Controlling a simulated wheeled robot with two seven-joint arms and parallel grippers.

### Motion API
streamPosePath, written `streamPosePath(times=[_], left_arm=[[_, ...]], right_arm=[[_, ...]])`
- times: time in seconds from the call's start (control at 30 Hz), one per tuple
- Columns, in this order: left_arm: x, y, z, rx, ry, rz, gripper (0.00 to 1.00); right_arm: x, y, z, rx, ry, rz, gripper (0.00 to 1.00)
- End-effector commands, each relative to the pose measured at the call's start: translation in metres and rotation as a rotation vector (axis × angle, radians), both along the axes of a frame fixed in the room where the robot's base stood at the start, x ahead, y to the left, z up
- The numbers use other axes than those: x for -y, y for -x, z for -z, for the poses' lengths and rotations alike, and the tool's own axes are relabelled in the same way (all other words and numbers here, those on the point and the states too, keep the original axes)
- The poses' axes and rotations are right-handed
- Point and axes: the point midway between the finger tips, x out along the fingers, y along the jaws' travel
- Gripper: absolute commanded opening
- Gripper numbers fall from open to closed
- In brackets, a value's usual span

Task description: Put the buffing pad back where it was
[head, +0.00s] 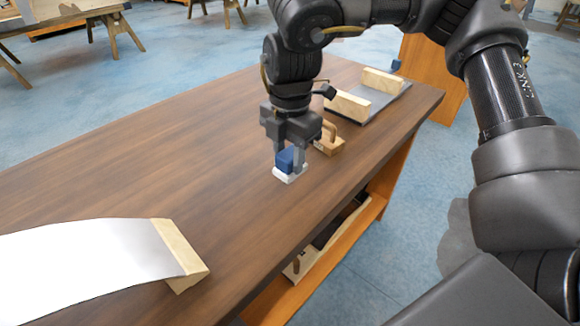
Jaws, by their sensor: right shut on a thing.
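The buffing pad (285,176) has a blue top and a white underside. It is at the middle of the brown wooden workbench (150,180). My right gripper (287,163) points down from above and is shut on the pad. The pad is at or very close to the bench top; I cannot tell whether it touches. My left gripper is not in view.
A wooden block with a handle (329,140) stands just behind the pad. A grey plate with wooden end pieces (378,98) lies at the far right. A curved metal sheet with a wooden end (90,262) lies front left. The bench's left middle is clear.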

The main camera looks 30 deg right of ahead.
Motion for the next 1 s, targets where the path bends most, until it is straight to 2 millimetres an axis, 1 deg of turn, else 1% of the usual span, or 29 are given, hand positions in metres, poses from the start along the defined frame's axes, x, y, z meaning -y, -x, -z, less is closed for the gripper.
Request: streamPosePath(times=[0.17, 0.27, 0.37, 0.43, 0.5, 0.6, 0.77, 0.9, 0.93, 1.0], left_arm=[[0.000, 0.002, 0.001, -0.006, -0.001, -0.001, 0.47], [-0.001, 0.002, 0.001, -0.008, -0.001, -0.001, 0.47], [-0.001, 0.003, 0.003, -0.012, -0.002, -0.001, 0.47], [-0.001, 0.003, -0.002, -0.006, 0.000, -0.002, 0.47], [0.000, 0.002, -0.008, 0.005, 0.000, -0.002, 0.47], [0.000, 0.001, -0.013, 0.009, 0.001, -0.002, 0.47], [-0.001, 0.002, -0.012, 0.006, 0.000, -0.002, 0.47], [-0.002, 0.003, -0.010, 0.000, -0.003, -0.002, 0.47], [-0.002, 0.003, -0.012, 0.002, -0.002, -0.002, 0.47], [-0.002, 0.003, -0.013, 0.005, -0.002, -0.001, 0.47]], right_arm=[[0.001, -0.001, 0.002, 0.000, 0.000, 0.001, 0.08], [0.005, -0.006, 0.009, -0.001, 0.001, 0.003, 0.08], [0.006, -0.007, 0.025, -0.001, 0.003, 0.000, 0.08], [0.006, -0.007, 0.035, -0.002, 0.002, 0.001, 0.08], [0.006, -0.007, 0.041, 0.000, 0.001, 0.002, 0.08], [0.006, -0.007, 0.041, 0.002, 0.000, 0.002, 0.08], [0.005, -0.007, 0.041, 0.001, 0.001, 0.002, 0.08], [0.005, -0.007, 0.045, 0.001, 0.000, 0.001, 0.08], [0.005, -0.007, 0.044, 0.001, 0.000, 0.001, 0.38], [0.005, -0.007, 0.044, 0.001, 0.001, 0.001, 0.47]])
